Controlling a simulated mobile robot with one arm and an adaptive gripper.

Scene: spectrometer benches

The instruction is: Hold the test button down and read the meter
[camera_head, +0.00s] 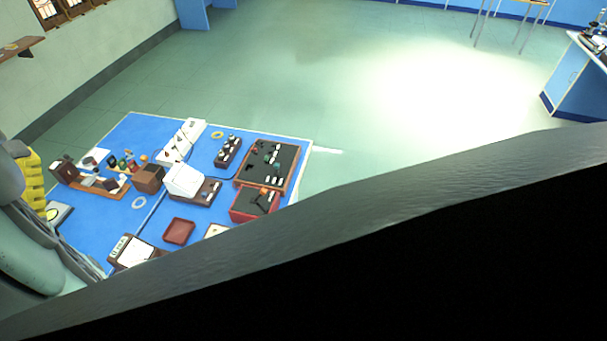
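The test button and the meter are too small in this view to pick out with certainty. A white sloped-front box (184,180) on a dark brown base stands near the middle of the blue bench top (178,213); it may be the meter, but I see no scale or needle. A dark box with several knobs (228,151) stands behind it to the right. A panel with a dark top and several small parts (268,166) lies at the right side, with a red box (254,204) in front of it. My gripper is not in view.
A wooden stand with several small parts (112,187), a brown cube (148,178), a white strip (183,140) and a red tray (179,231) crowd the bench. A large dark surface hides the lower right. Open floor (330,95) lies beyond the bench.

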